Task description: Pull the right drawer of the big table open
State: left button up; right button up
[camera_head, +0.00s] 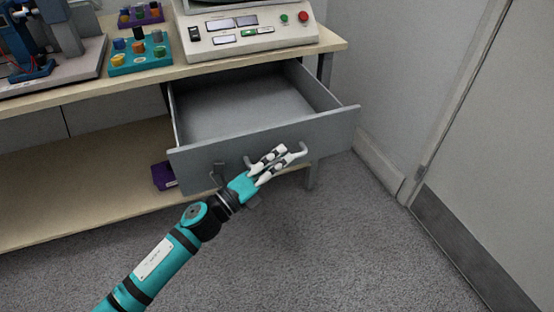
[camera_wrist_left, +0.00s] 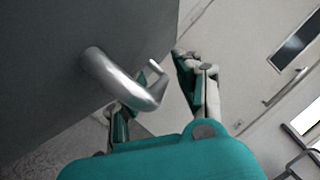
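The right drawer (camera_head: 265,143) of the big table (camera_head: 335,44) is pulled well out, and its grey inside is empty. My left gripper (camera_head: 283,152) is at the drawer's front, by its curved metal handle (camera_head: 303,149). In the left wrist view the handle (camera_wrist_left: 128,85) reaches between the two fingers of my left gripper (camera_wrist_left: 155,82). The fingers stand apart with visible space beside the handle. They hide the middle of the handle in the head view. My right gripper is not in view.
A control panel device (camera_head: 245,35) stands on the tabletop above the drawer. A teal block with colored knobs (camera_head: 140,55) is left of it. A purple box (camera_head: 163,176) lies on the lower shelf. A wall and door (camera_head: 480,140) stand at right. The carpet in front is clear.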

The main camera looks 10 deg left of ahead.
pick_arm(q)
jog(key=shift+s, duration=0.1)
jog(key=v, duration=1.2)
jog(key=shift+f, duration=0.15)
